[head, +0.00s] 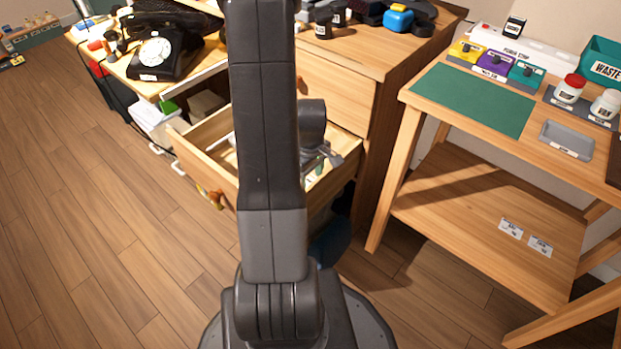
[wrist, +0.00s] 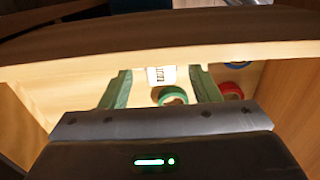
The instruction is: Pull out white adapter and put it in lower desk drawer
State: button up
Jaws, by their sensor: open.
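The open lower desk drawer (head: 189,146) is pulled out below the desk top, partly hidden by my arm. My gripper (wrist: 161,74) is open with its green fingers reaching into the drawer in the wrist view. A small white piece with dark lettering (wrist: 161,77), which looks like the white adapter, shows between the fingertips. The fingers stand apart on either side of it; I cannot tell whether either touches it. In the head view my arm mostly hides the gripper and the drawer's contents.
A green ring (wrist: 172,96) and a red ring (wrist: 231,90) lie in the drawer. The drawer's wooden wall (wrist: 150,55) crosses above the fingers. A black dial phone (head: 165,52) stands on the desk. A side table with a green mat (head: 474,98) and a white power strip (head: 525,47) stands right.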

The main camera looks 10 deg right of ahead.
notch_tip(320, 180, up, 12)
jog(key=p, duration=0.3)
jog(key=shift+f+p, duration=0.15)
jog(key=shift+p, duration=0.2)
notch_tip(320, 180, down, 14)
jog(key=b, duration=0.5)
jog(key=shift+r, duration=0.45)
jog(key=shift+f, duration=0.1)
